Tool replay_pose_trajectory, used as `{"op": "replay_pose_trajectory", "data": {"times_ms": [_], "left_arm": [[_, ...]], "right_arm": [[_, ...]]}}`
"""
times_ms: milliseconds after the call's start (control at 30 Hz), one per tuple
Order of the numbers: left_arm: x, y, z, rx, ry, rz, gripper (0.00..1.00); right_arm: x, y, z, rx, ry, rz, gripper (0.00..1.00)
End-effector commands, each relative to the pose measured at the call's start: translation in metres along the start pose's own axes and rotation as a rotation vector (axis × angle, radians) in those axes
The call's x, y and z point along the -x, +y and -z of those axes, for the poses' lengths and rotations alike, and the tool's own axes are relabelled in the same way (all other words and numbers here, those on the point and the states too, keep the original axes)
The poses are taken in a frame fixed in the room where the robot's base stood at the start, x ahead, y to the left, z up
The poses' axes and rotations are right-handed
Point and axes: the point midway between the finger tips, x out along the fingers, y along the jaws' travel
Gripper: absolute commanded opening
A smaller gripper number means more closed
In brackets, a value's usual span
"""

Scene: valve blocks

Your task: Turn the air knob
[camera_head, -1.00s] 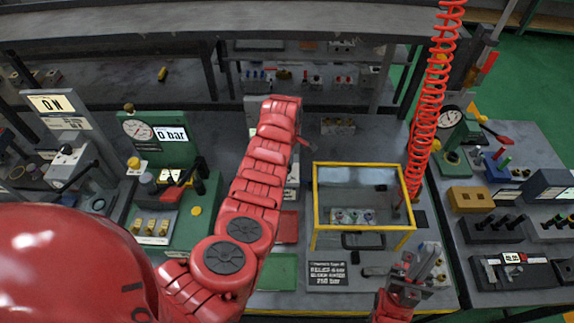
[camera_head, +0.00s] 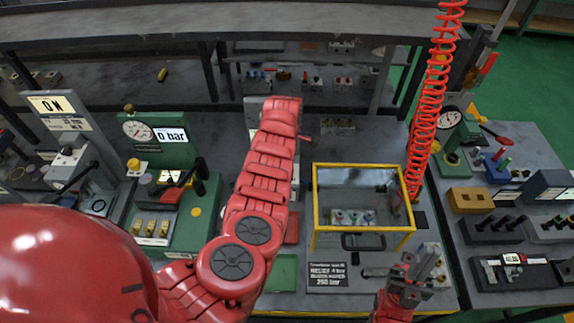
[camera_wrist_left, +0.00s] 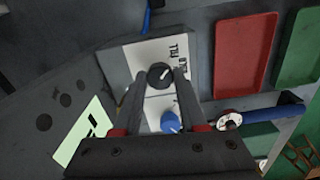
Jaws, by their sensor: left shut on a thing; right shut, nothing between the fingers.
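A black knob (camera_wrist_left: 160,74) with a white pointer line sits on a white-labelled panel marked FILL and HOLD in the left wrist view. My left gripper (camera_wrist_left: 159,82) has a finger on each side of the knob and is shut on it. A blue knob (camera_wrist_left: 170,122) is on the same panel, nearer the gripper body. In the head view my red left arm (camera_head: 265,170) reaches over the bench and hides its own gripper and the knob. My right gripper (camera_head: 424,264) is shut and empty at the bench's front right.
A yellow-framed clear guard box (camera_head: 364,226) stands right of my left arm. A green gauge block (camera_head: 160,145) reads 0 bar on the left. A red coiled hose (camera_head: 431,110) hangs at the right. Red (camera_wrist_left: 245,55) and green (camera_wrist_left: 298,50) trays lie beside the knob panel.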

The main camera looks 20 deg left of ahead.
Motion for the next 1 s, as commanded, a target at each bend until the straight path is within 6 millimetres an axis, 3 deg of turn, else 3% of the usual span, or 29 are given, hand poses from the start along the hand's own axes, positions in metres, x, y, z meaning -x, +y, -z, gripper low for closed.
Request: {"op": "replay_pose_trajectory", "data": {"times_ms": [133, 167, 333, 733, 867, 1000], "left_arm": [[0.000, 0.000, 0.000, 0.000, -0.001, 0.000, 0.00], [0.000, 0.000, 0.000, 0.000, -0.001, 0.000, 0.43], [0.000, 0.000, 0.000, 0.000, -0.001, 0.000, 0.71], [0.007, 0.001, -0.001, -0.001, -0.001, -0.001, 0.71], [0.024, 0.001, -0.001, -0.003, 0.001, -0.003, 0.71], [0.058, 0.002, -0.001, -0.002, 0.000, -0.010, 0.71]], "right_arm": [[0.000, 0.000, 0.000, 0.000, 0.000, 0.000, 0.00], [0.000, 0.000, 0.000, 0.000, 0.000, 0.000, 0.00], [0.000, 0.000, 0.000, 0.000, 0.000, 0.000, 0.00], [0.003, 0.000, -0.001, 0.000, 0.000, 0.000, 0.00], [0.009, 0.000, -0.002, 0.000, 0.000, 0.000, 0.00], [0.025, -0.001, -0.004, 0.000, 0.000, 0.000, 0.00]]}}
